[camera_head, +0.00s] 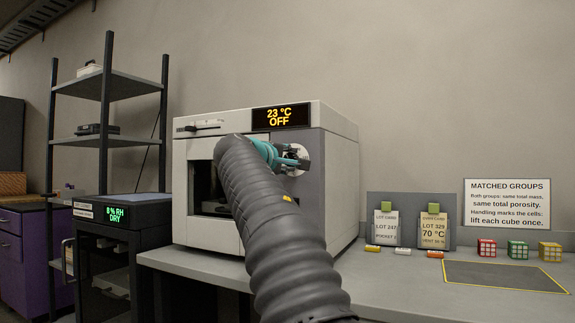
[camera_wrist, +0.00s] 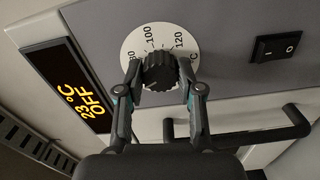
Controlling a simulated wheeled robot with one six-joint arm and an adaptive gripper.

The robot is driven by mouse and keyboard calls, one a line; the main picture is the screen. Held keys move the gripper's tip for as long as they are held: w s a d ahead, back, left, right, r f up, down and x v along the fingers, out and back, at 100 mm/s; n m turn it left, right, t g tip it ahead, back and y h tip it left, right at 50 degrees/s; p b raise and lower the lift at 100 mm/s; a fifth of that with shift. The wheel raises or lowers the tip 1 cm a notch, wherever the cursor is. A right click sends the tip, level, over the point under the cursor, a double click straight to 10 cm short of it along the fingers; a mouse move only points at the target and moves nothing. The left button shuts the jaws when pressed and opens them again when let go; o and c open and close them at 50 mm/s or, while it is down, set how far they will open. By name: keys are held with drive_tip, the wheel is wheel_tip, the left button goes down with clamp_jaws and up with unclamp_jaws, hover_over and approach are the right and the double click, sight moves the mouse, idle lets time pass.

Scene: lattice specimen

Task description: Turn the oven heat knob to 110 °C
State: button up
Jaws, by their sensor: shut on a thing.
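The oven (camera_head: 340,150) stands on the grey bench, with a display (camera_head: 281,117) reading 23 °C OFF. In the wrist view its black ribbed heat knob (camera_wrist: 161,72) sits on a round white dial plate (camera_wrist: 133,50). The numbers 100 and 120 show beyond the knob; another at the left is partly hidden. I cannot tell exactly where the knob points. My gripper (camera_wrist: 160,85) is shut on the knob, one finger on each side. In the head view my gripper (camera_head: 290,157) is at the oven front and hides most of the knob.
A black rocker switch (camera_wrist: 275,47) and a dark handle (camera_wrist: 265,136) are near the knob. Lot cards (camera_head: 433,231), small cubes (camera_head: 518,249) and a sign (camera_head: 507,205) are at the right. A dark cabinet (camera_head: 110,240) reading 8 % RH DRY stands left.

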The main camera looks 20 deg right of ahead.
drive_tip(key=m+b, duration=0.5)
drive_tip(key=m, duration=2.1)
drive_tip(key=shift+f, duration=0.1)
drive_tip(key=shift+m, duration=0.4)
drive_tip(key=o, duration=1.2)
drive_tip(key=shift+c, duration=0.2)
drive_tip(key=shift+s, duration=0.1)
